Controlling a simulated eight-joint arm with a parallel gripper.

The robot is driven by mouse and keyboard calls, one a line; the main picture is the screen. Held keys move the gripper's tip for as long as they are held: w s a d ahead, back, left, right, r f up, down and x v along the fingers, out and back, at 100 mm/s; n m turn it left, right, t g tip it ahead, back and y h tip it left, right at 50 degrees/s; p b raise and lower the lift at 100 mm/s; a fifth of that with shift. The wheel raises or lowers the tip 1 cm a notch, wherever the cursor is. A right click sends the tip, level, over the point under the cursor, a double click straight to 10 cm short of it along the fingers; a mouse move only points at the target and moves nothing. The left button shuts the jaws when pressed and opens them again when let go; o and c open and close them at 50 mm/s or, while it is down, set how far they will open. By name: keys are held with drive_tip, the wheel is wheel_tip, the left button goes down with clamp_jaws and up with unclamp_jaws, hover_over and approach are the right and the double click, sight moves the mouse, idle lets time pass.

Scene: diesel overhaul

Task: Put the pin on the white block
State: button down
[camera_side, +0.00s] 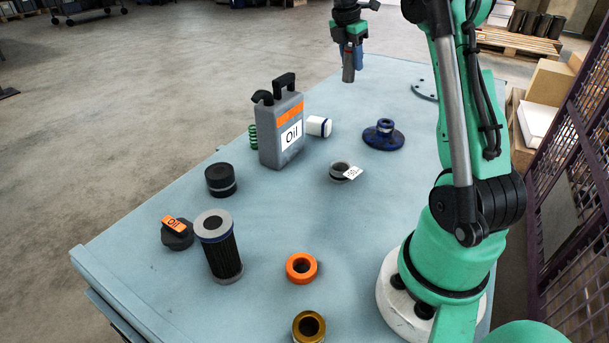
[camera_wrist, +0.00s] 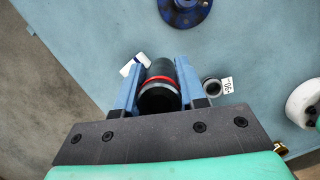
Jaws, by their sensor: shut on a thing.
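My gripper (camera_side: 354,58) is high above the table and shut on the pin (camera_side: 348,70), a dark cylinder with a red band. In the wrist view the pin (camera_wrist: 160,92) sits between the blue fingers. The white block (camera_side: 319,126) lies on the table beside the oil can, below and left of my gripper in the side view. It has a dark blue band. In the wrist view the white block (camera_wrist: 134,66) is partly hidden behind the left finger. The pin and the block are well apart.
A grey oil can (camera_side: 281,124) stands tall beside the block, with a green spring (camera_side: 253,137) behind it. A blue flanged part (camera_side: 383,135) and a tagged grey ring (camera_side: 340,170) lie to the right. Filters, caps and an orange ring (camera_side: 301,268) occupy the near table.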

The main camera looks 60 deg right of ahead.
drive_tip(key=w+f+n+t, duration=0.2)
drive_tip(key=w+f+n, duration=0.2)
drive_tip(key=w+n, duration=0.25)
hover_over(319, 119)
wheel_tip(319, 119, down, 8)
drive_tip(key=shift+d+r, duration=0.1)
drive_tip(key=c, duration=0.5)
unclamp_jaws()
